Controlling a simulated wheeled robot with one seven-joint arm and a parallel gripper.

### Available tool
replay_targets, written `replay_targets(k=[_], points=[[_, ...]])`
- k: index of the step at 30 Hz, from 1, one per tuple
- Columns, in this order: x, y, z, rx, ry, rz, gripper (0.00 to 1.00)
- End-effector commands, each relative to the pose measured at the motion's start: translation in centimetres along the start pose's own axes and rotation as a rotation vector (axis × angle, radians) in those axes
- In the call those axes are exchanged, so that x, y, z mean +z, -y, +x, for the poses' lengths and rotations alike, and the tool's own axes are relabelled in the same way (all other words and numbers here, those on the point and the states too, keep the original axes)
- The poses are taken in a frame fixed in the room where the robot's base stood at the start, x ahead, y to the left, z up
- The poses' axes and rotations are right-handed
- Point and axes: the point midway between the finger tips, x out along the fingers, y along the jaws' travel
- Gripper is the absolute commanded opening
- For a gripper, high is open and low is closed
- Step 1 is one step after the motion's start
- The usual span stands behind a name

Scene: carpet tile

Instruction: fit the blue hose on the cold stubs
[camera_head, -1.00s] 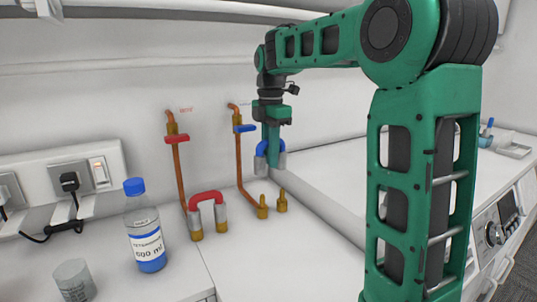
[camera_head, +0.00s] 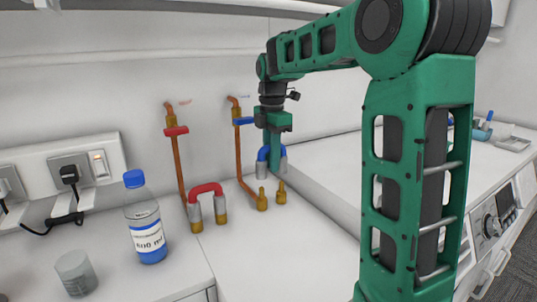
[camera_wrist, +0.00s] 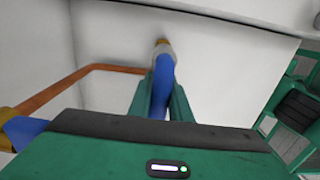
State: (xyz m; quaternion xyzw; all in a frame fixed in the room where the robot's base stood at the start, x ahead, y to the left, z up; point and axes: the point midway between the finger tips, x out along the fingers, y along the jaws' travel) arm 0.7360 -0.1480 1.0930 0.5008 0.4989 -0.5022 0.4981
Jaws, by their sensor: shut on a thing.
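The blue hose (camera_head: 263,153) is a short bent loop with grey end sleeves. My gripper (camera_head: 273,152) is shut on it and holds it with both ends pointing down. The two brass cold stubs, a left one (camera_head: 262,201) and a right one (camera_head: 281,193), stand on the bench below the ends. In the head view a small gap shows between ends and stubs; exact alignment in depth cannot be told.
A red hose (camera_head: 206,188) sits on the neighbouring stubs to the left. Copper pipes with a red valve handle (camera_head: 176,131) and a blue valve handle (camera_head: 244,121) rise behind. A blue-capped bottle (camera_head: 147,224) and a grey beaker (camera_head: 76,273) stand further left. The front bench is clear.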

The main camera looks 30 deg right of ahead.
Motion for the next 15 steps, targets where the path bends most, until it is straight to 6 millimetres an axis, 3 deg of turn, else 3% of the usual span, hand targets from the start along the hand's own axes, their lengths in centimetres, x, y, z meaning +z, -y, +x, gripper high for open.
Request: replay_targets(k=[6,15], points=[[0.0,0.0,1.4,0.000,0.000,0.000,0.00],[0.0,0.0,2.0,0.001,0.000,0.000,0.00]])
